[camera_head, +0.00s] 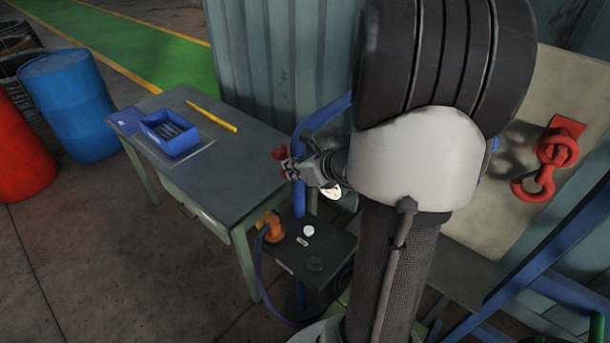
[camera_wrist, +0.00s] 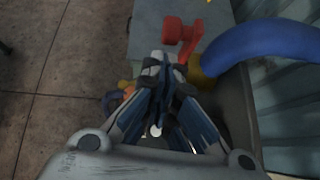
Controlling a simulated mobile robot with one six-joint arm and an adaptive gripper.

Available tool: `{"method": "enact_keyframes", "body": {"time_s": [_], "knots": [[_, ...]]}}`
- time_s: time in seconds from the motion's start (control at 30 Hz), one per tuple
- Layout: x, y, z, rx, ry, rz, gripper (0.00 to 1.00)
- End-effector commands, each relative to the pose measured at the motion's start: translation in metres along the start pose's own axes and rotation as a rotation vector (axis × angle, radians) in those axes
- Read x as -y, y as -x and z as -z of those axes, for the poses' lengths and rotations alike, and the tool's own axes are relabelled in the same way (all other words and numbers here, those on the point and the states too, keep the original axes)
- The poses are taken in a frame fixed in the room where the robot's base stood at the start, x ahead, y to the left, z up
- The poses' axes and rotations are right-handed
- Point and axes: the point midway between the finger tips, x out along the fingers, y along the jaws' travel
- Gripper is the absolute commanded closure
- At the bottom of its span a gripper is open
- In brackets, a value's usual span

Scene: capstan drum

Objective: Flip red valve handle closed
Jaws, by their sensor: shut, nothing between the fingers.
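In the head view only a small red part of the handle (camera_head: 281,153) shows, at the tip of my gripper (camera_head: 291,170). A yellow part (camera_wrist: 198,76) sits below the handle beside the blue pipe (camera_wrist: 262,50). My gripper (camera_wrist: 166,62) is shut and empty, close to the handle's lower end. I cannot tell whether it touches the handle.
The blue pipe (camera_head: 322,115) bends close to my gripper. A grey table (camera_head: 215,188) with a blue bin (camera_head: 170,134) stands to the left. A lower dark shelf with an orange fitting (camera_head: 272,228) is below. A red hook (camera_head: 545,165) hangs on the right panel.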

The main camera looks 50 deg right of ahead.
Motion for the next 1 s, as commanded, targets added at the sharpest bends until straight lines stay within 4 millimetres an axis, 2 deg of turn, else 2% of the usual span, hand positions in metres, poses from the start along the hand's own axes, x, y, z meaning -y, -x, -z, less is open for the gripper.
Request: {"method": "enact_keyframes", "body": {"time_s": [0.2,1.0], "knots": [[-0.0001,-0.0067,-0.0074,0.001,-0.001,0.0,1.0],[-0.001,-0.0061,-0.0134,-0.065,0.005,0.004,1.0]]}}
